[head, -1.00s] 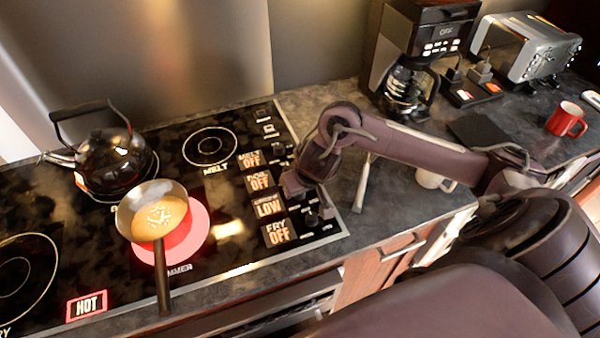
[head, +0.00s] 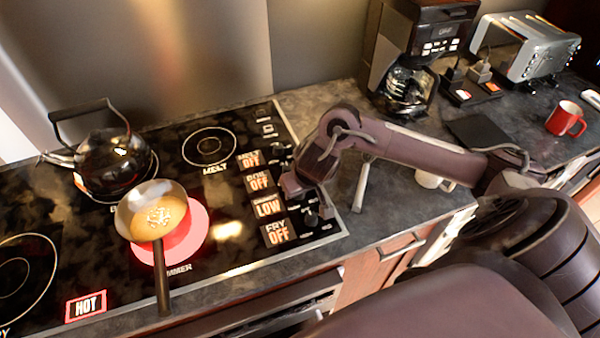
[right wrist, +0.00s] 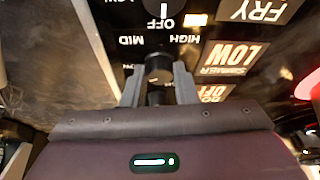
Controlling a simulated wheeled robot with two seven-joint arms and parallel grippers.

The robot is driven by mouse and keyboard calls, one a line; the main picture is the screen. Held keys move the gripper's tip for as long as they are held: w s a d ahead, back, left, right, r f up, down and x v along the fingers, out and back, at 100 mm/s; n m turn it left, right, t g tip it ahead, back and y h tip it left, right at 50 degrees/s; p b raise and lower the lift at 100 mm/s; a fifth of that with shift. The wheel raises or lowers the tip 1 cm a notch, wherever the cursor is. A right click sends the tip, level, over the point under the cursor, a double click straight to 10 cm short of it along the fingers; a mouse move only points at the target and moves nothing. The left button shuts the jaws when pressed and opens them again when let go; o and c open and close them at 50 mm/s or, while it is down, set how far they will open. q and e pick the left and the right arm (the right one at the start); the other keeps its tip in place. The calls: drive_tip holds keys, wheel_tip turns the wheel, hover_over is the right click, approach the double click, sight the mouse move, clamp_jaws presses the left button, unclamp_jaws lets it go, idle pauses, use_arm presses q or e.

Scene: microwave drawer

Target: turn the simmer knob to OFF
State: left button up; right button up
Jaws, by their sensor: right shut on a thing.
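The simmer knob (right wrist: 158,68) is a dark round knob between the two fingers of my right gripper (right wrist: 158,85), which is shut on it. The MID and HIGH labels show just beyond the knob in the right wrist view. The simmer display (head: 267,207) reads LOW, and it also reads LOW in the right wrist view (right wrist: 233,56). In the head view my right gripper (head: 305,193) is at the knob column and hides most of the simmer knob. My left gripper is not in view.
The fry knob (head: 312,217) is close beside my gripper; its display (head: 278,233) reads OFF. A pan (head: 155,208) with food sits on the glowing simmer burner (head: 198,228). A kettle (head: 115,160) stands behind. A coffee maker (head: 425,45) and red mug (head: 566,118) are farther right.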

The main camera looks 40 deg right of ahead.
drive_tip(key=shift+d+n+y, duration=0.1)
drive_tip(key=shift+n+y, duration=0.2)
drive_tip(key=shift+n, duration=0.5)
drive_tip(key=n+y, duration=0.1)
drive_tip(key=n, duration=0.1)
drive_tip(key=n+y+p, duration=0.1)
drive_tip(key=n, duration=0.2)
drive_tip(key=shift+d, duration=0.15)
drive_tip(key=n+g+y, duration=0.1)
drive_tip(key=n, duration=0.2)
drive_tip(key=shift+w+n, duration=0.1)
drive_tip(key=shift+n, duration=0.2)
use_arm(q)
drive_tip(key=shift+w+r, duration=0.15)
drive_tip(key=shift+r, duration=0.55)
use_arm(e)
drive_tip(key=shift+d+n+g+y, duration=0.15)
drive_tip(key=shift+n+g+y, duration=0.35)
drive_tip(key=shift+n, duration=1.2)
drive_tip(key=o, duration=1)
drive_tip(key=shift+r, duration=0.1)
